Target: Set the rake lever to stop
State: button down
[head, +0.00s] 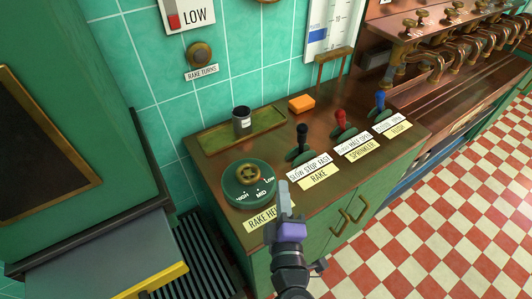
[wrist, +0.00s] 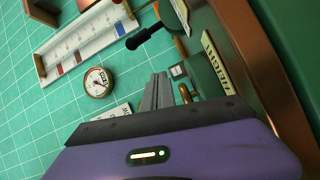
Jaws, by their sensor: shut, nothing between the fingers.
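The rake lever (head: 302,138) has a black handle and stands on a dark green base on the copper counter. Its white label (head: 310,166) reads SLOW STOP FAST, above a yellow RAKE label (head: 319,176). I cannot tell which mark the lever points to. My gripper (head: 285,188) is shut and empty, in front of the rake lever and to its lower left in the head view, apart from it. In the wrist view, my gripper's grey fingers (wrist: 159,90) are together, and a black-handled lever (wrist: 146,36) shows beyond them.
The green rake height dial (head: 250,185) lies left of my gripper. A red lever (head: 340,119) and a blue lever (head: 380,101) stand to the right. A brass tray (head: 215,139) with a dark cup (head: 242,121) and an orange block (head: 301,104) lie behind.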

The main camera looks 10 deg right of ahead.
jog(key=shift+s+d+r+n+h, duration=0.1)
jog(key=shift+s+r+n+h, duration=0.15)
jog(key=shift+r+n, duration=0.55)
jog(key=shift+d+n+t+h, duration=0.2)
jog(key=shift+n+t+h, duration=0.1)
jog(key=shift+n, duration=0.2)
jog(key=shift+w, duration=0.1)
jog(key=p, duration=0.3)
send_near(302, 141)
jog(key=w+a+r, duration=0.2)
jog(key=w+a, duration=0.2)
jog(key=w, duration=0.1)
jog(key=shift+w+d+f+p, duration=0.15)
jog(key=shift+w+d, duration=0.25)
jog(key=shift+d, duration=0.25)
jog(key=shift+w+d+r+p, duration=0.1)
jog(key=shift+w+d+p, duration=0.1)
jog(key=shift+w+d, duration=0.35)
jog(key=shift+w+d+f+p, duration=0.1)
jog(key=shift+w+d+p, duration=0.1)
jog(key=shift+d, duration=0.6)
